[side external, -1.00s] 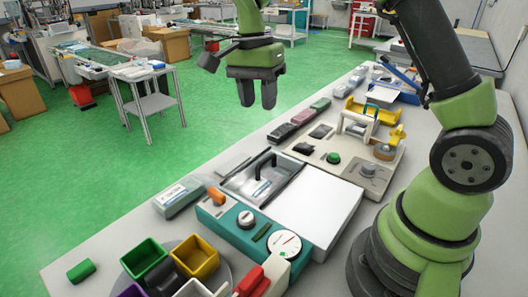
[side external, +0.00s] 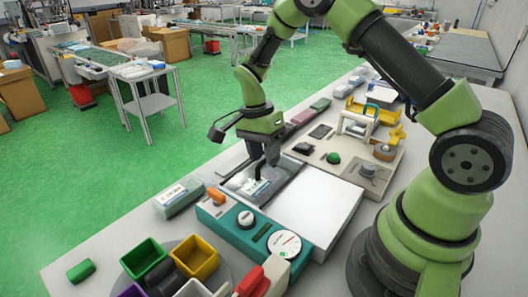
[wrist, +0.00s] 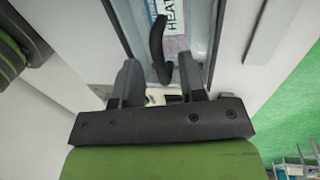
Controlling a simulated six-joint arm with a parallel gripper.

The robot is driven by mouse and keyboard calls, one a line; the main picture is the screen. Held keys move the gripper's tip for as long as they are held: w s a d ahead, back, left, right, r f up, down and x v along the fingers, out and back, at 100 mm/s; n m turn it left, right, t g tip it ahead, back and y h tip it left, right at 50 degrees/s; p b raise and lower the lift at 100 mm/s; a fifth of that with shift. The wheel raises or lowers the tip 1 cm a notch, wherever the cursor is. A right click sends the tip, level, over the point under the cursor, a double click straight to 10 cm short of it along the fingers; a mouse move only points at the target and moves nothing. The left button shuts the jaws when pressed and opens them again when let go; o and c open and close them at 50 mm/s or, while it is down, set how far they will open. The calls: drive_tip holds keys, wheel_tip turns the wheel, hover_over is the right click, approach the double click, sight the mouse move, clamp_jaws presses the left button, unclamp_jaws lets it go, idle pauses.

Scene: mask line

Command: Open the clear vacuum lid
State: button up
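The clear vacuum lid (side external: 238,183) lies over the chamber of the sealing machine, and it looks closed. Its black handle (wrist: 157,45) is a bent bar on top of the lid. My gripper (side external: 264,160) points down at the handle; it also shows in the wrist view (wrist: 159,66). Its two fingers are apart, one on each side of the handle's near end in the picture. I see no clear contact. In the side view the fingers partly hide the handle. A labelled packet (side external: 256,188) shows through the lid.
The teal control panel (side external: 228,228) with knobs sits in front of the lid. A white plate (side external: 318,205) lies to the right. A grey box (side external: 180,196) stands to the left. Coloured bins (side external: 198,258) are at the front, and a beige fixture board (side external: 350,165) is behind.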

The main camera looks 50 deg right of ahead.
drive_tip(key=shift+c, duration=0.5)
clamp_jaws()
drive_tip(key=s, duration=1.3)
drive_tip(key=shift+o, duration=0.5)
unclamp_jaws()
wheel_tip(320, 180, up, 10)
drive_tip(key=w, duration=0.2)
drive_tip(key=shift+s, duration=0.1)
